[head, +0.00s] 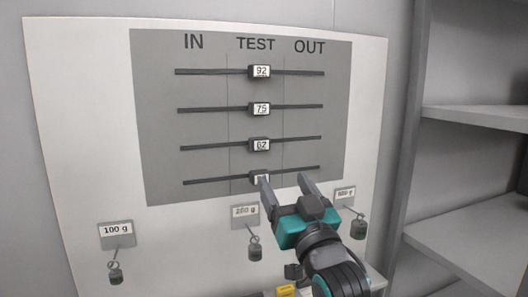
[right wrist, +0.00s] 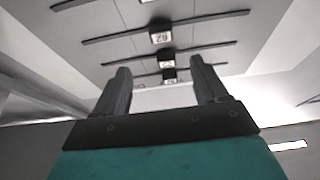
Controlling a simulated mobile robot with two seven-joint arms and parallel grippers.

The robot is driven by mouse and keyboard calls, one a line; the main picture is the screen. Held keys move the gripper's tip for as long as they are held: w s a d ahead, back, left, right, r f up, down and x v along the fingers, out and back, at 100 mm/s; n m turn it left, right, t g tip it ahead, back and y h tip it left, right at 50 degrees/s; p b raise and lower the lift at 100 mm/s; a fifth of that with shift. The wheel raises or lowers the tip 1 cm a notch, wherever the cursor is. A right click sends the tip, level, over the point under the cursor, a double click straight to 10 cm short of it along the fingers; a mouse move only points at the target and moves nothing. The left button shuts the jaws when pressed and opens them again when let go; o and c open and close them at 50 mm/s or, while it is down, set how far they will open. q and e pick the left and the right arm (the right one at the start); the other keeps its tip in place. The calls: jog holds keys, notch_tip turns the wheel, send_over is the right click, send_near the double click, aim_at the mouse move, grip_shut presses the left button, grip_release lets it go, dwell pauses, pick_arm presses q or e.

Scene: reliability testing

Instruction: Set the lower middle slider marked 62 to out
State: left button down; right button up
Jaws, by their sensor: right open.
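The slider marked 62 (head: 260,145) is a small black block with a white label, on the third dark rail from the top. It sits in the middle column under TEST; the OUT column is to its right. It also shows in the right wrist view (right wrist: 160,36). My right gripper (head: 285,180) is open and empty, below the 62 rail and in front of the lowest rail. Its left finger partly hides the lowest slider (head: 260,179). My left gripper is not in view.
The sliders marked 75 (head: 260,109) and 92 (head: 260,71) also sit under TEST. Hanging weights labelled 100 g (head: 115,274) and 200 g (head: 254,249) are on the board below, with another at right (head: 358,229). Grey shelves (head: 480,118) stand at the right.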

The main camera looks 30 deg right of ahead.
aim_at(261, 146)
jog(key=p+x, duration=0.2)
jog(key=x, duration=1)
jog(key=shift+w+f, duration=0.1)
jog(key=shift+w, duration=0.2)
jog(key=shift+a, duration=0.1)
jog(key=shift+c, duration=0.2)
jog(key=c, duration=0.8)
grip_shut()
